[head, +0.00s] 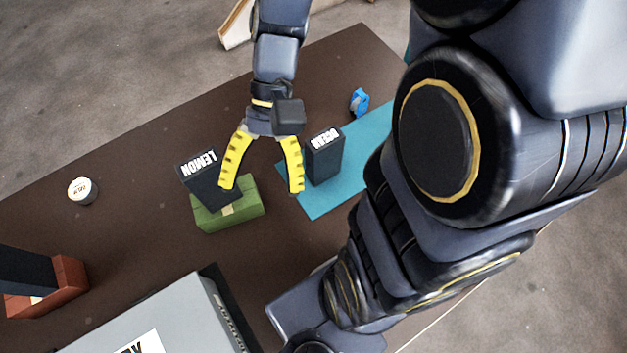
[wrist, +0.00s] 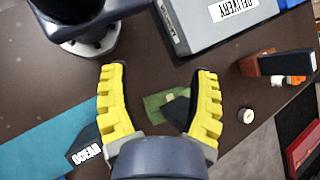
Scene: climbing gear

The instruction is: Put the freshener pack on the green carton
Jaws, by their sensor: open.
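A dark pack lettered LEMON (head: 200,180) stands on the green carton (head: 238,216), seemingly leaning to the left. In the wrist view the green carton (wrist: 154,103) shows between my fingers, and the dark pack (wrist: 178,108) is partly hidden behind the right finger. A second dark pack, lettered OCEAN (head: 324,158), stands on the teal mat (head: 345,185); it also shows in the wrist view (wrist: 86,150). My gripper (head: 261,188) is open and empty. Its left finger is close beside the LEMON pack and its right finger is near the OCEAN pack; contact cannot be told.
A grey delivery box (head: 165,310) stands at the front. A red-brown carton (head: 70,285) with a dark box on it is at the left. A small white round tin (head: 82,191) and a blue item (head: 359,102) lie on the brown table. The far left tabletop is clear.

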